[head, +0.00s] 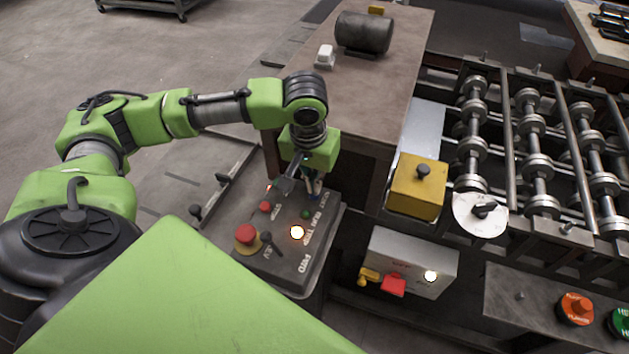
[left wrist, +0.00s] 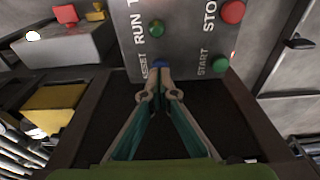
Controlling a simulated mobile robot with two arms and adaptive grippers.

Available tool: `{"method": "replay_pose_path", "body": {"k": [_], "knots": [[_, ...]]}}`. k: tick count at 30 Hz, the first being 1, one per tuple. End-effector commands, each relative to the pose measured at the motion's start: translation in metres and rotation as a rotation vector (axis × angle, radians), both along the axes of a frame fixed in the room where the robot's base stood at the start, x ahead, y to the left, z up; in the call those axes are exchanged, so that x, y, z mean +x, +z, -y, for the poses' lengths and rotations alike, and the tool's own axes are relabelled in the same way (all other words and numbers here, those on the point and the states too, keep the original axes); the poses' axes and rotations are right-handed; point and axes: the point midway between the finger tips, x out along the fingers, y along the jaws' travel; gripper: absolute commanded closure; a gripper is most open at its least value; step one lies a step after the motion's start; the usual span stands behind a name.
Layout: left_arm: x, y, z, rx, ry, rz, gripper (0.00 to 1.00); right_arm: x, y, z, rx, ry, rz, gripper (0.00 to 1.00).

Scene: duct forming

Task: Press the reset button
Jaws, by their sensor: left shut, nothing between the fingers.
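The control panel (head: 275,262) is a grey box with labelled buttons, in front of my left arm's wrist. My left gripper (head: 312,194) is shut and empty, pointing down at the panel's far right corner. In the left wrist view its closed fingertips (left wrist: 160,75) are at a small blue button (left wrist: 160,64) beside the RESET label (left wrist: 145,69). The fingertips partly cover this button. I cannot tell whether they touch it or whether it is pushed in. My right gripper is not in view.
Near the fingertips are a green START button (left wrist: 220,65), a red STOP button (left wrist: 232,12) and a green RUN lamp (left wrist: 155,27). A workbench (head: 385,105) stands behind; rollers (head: 535,155) are right.

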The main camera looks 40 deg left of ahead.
Motion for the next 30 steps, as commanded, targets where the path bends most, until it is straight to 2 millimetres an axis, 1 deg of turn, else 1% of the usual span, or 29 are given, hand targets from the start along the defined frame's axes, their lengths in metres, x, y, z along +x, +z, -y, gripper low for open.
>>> {"method": "replay_pose_path", "body": {"k": [20,26,30], "knots": [[0.0,-0.014,0.0,0.001,0.0,0.0,1.0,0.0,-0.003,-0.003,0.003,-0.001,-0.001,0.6],[0.0,-0.012,0.0,0.001,0.0,-0.001,1.0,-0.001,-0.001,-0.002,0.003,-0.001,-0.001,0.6],[0.0,-0.005,0.0,0.001,0.0,-0.001,1.0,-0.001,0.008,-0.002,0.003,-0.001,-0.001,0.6]]}}
